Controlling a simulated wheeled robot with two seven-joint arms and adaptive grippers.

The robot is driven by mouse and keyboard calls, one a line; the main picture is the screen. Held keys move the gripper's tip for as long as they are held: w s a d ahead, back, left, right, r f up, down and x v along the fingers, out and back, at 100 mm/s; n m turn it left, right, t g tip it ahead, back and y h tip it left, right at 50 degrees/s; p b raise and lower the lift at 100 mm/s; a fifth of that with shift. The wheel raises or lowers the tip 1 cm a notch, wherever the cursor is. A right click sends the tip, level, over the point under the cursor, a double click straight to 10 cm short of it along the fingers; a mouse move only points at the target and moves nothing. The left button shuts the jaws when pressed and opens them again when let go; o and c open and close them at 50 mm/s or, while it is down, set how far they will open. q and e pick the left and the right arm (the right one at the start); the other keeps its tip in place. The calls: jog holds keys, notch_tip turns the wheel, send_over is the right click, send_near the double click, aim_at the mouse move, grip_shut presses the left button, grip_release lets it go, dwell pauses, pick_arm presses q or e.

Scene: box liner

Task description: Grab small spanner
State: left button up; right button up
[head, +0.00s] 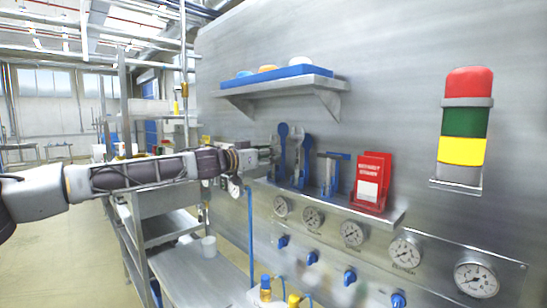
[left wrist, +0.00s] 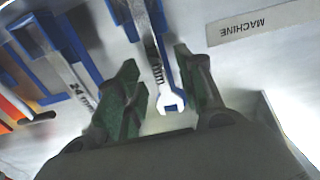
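A spanner with a blue handle and a silver open jaw (left wrist: 171,102) stands between the fingers of my left gripper (left wrist: 158,75) in the left wrist view. The green-padded fingers are open, one on each side of it, with a visible gap on the left side. In the head view my left gripper (head: 268,153) is at the left end of the tool shelf, beside the leftmost blue spanner (head: 283,133). Another blue spanner (head: 305,150) stands to its right; a second tool (left wrist: 75,80) also shows left of the fingers in the wrist view. My right gripper is not in view.
A blue tool (head: 330,172) and a red holder (head: 372,182) stand further right on the shelf (head: 392,213). An upper shelf (head: 285,84) juts out above. Gauges (head: 404,253) and blue valves line the panel below. A metal rack (head: 180,228) is below my arm.

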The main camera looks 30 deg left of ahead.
pick_arm(q)
jog(key=shift+x, duration=1.05)
grip_shut()
